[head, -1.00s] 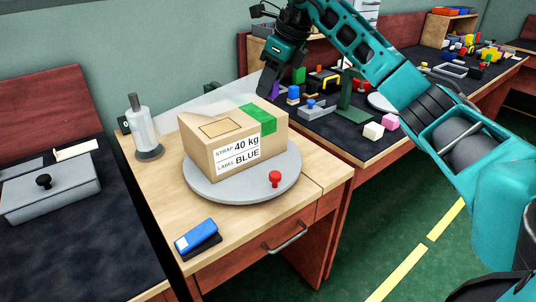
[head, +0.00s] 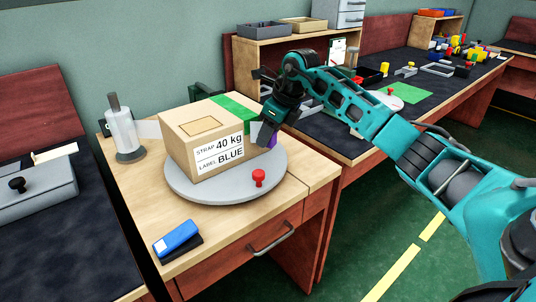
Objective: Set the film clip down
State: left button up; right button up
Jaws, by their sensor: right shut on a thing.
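The film clip (head: 272,141) is a small purple piece, mostly hidden by my right gripper (head: 266,136), which is shut on it at the right side of the cardboard box (head: 185,147). Pale film (head: 148,129) runs from the film roll (head: 121,134) toward the back of the box. A whitish patch that looks like film shows at the box's right side by the gripper. The box has green tape and a label reading "STRAP 40 kg, LABEL BLUE". It sits on a round grey turntable (head: 215,191). My left gripper is not in view.
A red knob (head: 258,177) stands on the turntable's front right. A blue and black tool (head: 178,239) lies at the table's front left. A grey lidded box (head: 38,192) is on the left bench. A shelf unit (head: 258,55) stands behind the gripper. The wooden tabletop's front (head: 215,225) is mostly bare.

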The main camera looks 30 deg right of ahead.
aim_at(268, 162)
jog(key=shift+f+b, duration=0.4)
jog(key=shift+f, duration=2.1)
jog(key=shift+f, duration=0.2)
jog(key=o, duration=1)
jog(key=shift+r, duration=0.2)
jog(key=p+v, duration=0.2)
jog(key=v, duration=1)
